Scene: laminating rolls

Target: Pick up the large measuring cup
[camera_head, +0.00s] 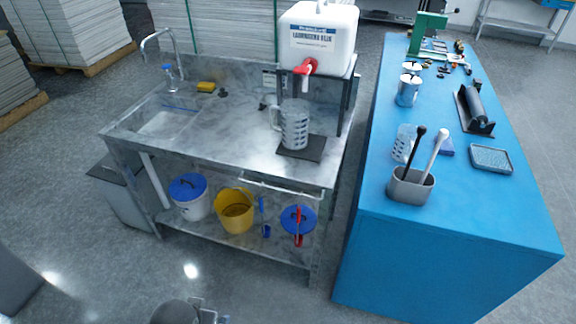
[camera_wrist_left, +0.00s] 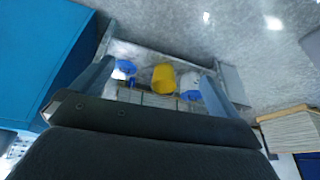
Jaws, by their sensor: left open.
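The large measuring cup (camera_head: 295,128) is a clear, greyish jug with markings and a handle on its left. It stands upright on a dark square mat (camera_head: 301,149) on the metal sink bench, below the red tap of a white container. My left gripper (camera_wrist_left: 158,70) shows in the left wrist view with its two fingers wide apart and nothing between them. It faces the bench's lower shelf and buckets, well away from the cup. Part of my arm shows at the bottom edge of the head view. My right gripper is not in view.
The white container (camera_head: 318,38) stands on a raised stand behind the cup. A blue table (camera_head: 400,270) at right carries a smaller cup (camera_head: 404,142), a grey holder (camera_head: 411,187) and tools. A yellow bucket (camera_head: 236,212) stands on the lower shelf. The floor before the bench is clear.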

